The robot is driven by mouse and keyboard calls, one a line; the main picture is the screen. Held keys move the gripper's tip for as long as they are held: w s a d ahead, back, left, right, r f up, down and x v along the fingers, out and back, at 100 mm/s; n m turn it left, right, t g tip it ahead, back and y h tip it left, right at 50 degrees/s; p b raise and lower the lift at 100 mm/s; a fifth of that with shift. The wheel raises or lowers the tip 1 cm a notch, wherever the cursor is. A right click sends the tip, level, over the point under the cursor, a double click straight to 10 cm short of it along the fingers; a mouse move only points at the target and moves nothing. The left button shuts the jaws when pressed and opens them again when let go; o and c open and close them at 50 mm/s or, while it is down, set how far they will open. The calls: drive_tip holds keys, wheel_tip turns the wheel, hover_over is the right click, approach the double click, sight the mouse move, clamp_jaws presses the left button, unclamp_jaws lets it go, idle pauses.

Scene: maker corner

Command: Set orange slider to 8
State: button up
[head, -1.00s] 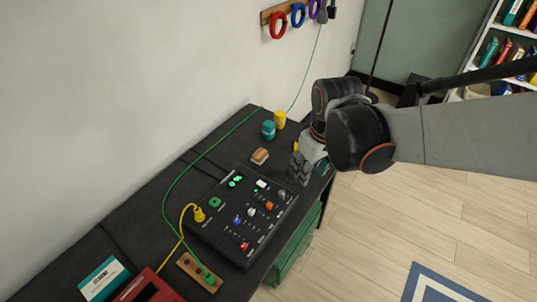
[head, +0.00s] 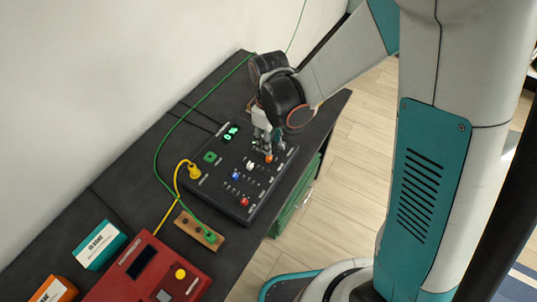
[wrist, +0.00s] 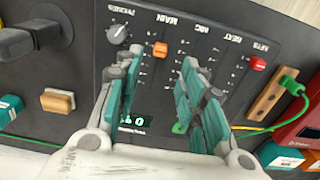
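The black mixer panel (head: 222,190) lies on the dark bench. Its orange slider (head: 269,159) is near the panel's right edge in the head view. In the wrist view the orange slider (wrist: 160,48) sits in the MAIN slot, just beyond the fingertips and between their lines. My gripper (head: 266,148) is over the panel, pointing down. In the wrist view my gripper (wrist: 163,66) is open, with nothing between its teal pads. The green display (head: 231,132) is lit; its number is partly hidden by a finger in the wrist view, where a 0 shows.
A white slider (head: 250,166), a blue slider (head: 236,176) and a red slider (head: 244,202) are close by. A grey knob (wrist: 119,34) is beside the orange slider. A yellow plug (head: 194,172) and green cable (head: 157,160) are at the panel's left. A red box (head: 150,270) stands in front.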

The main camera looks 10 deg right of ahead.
sight(269, 159)
wheel_tip(269, 159, down, 8)
drive_tip(key=shift+r+b, duration=0.1)
drive_tip(key=shift+b, duration=1.1)
clamp_jaws()
